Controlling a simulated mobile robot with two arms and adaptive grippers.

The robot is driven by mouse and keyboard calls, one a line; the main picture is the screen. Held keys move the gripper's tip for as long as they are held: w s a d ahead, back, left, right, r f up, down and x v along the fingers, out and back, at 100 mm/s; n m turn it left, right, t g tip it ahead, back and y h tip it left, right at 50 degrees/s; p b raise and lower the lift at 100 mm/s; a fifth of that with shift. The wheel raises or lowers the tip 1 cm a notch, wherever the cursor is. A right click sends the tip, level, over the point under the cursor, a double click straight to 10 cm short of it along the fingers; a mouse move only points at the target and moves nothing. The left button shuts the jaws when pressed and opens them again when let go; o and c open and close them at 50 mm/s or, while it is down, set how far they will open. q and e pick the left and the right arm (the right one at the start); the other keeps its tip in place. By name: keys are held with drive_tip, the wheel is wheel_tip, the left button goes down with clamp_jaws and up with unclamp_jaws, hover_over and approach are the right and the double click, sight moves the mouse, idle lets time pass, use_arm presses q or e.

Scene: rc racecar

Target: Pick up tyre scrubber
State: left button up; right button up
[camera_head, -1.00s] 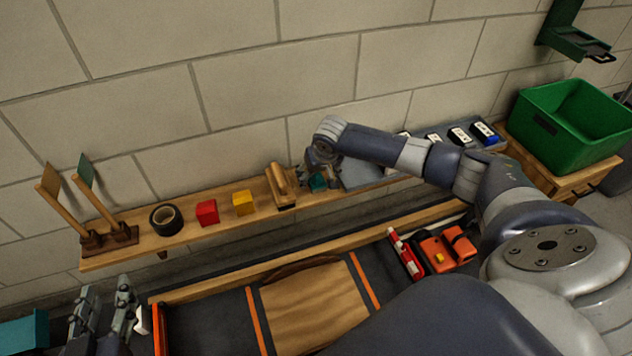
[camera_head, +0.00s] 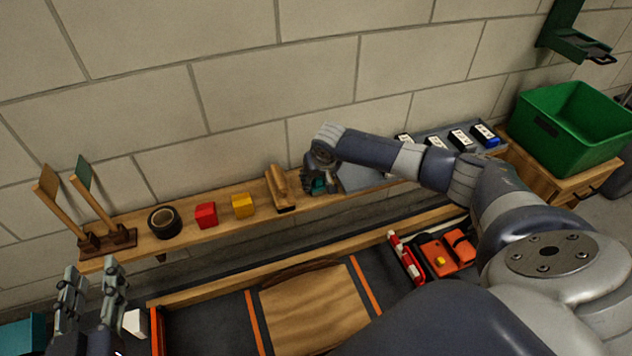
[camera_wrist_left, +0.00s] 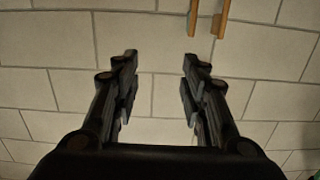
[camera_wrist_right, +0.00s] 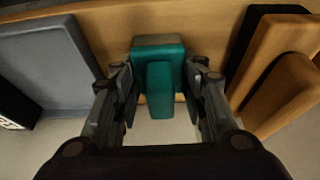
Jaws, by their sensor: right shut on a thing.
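The teal tyre scrubber (camera_wrist_right: 160,75), a block with a narrower handle, is between the fingers of my right gripper (camera_wrist_right: 161,100) in the right wrist view. The gripper is shut on its handle. In the head view, the right gripper (camera_head: 318,185) is at the wall shelf and mostly hides the scrubber, of which a little teal shows. I cannot tell whether the scrubber still touches the shelf. My left gripper (camera_head: 90,290) is open and empty at the lower left; its spread fingers also show in the left wrist view (camera_wrist_left: 160,85).
A wooden-handled block (camera_head: 279,188) stands close left of the right gripper on the shelf (camera_head: 185,238). Further left are yellow (camera_head: 243,204) and red (camera_head: 206,215) blocks and a dark roll (camera_head: 164,222). A grey tray (camera_head: 360,176) lies close right. A green bin (camera_head: 575,125) stands far right.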

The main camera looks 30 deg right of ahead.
sight(320, 178)
wheel_tip(320, 178, up, 3)
drive_tip(key=shift+r+p, duration=0.15)
drive_tip(key=shift+p, duration=0.75)
use_arm(q)
drive_tip(key=s+a+f+g+y+p, duration=0.1)
drive_tip(key=s+a+f+g, duration=0.1)
drive_tip(key=s+f+g, duration=0.3)
drive_tip(key=s+a+f+g+y, duration=0.1)
drive_tip(key=s+a+f+g, duration=0.15)
drive_tip(key=f, duration=0.35)
use_arm(e)
drive_tip(key=s, duration=0.3)
drive_tip(key=shift+a+r, duration=0.15)
drive_tip(key=shift+r, duration=0.2)
use_arm(q)
drive_tip(key=s+a+f+g+y+p, duration=0.1)
drive_tip(key=s+a+f+g+p, duration=0.1)
drive_tip(key=s, duration=0.8)
drive_tip(key=shift+a+f+n+g+y+p, duration=0.25)
drive_tip(key=shift+f+g+p, duration=0.55)
drive_tip(key=shift+g, duration=1.05)
use_arm(e)
drive_tip(key=s+a+r, duration=0.1)
drive_tip(key=s+a, duration=0.1)
drive_tip(key=s, duration=1)
drive_tip(key=shift+s+a, duration=0.15)
drive_tip(key=shift+s, duration=0.25)
use_arm(q)
drive_tip(key=shift+r, duration=0.2)
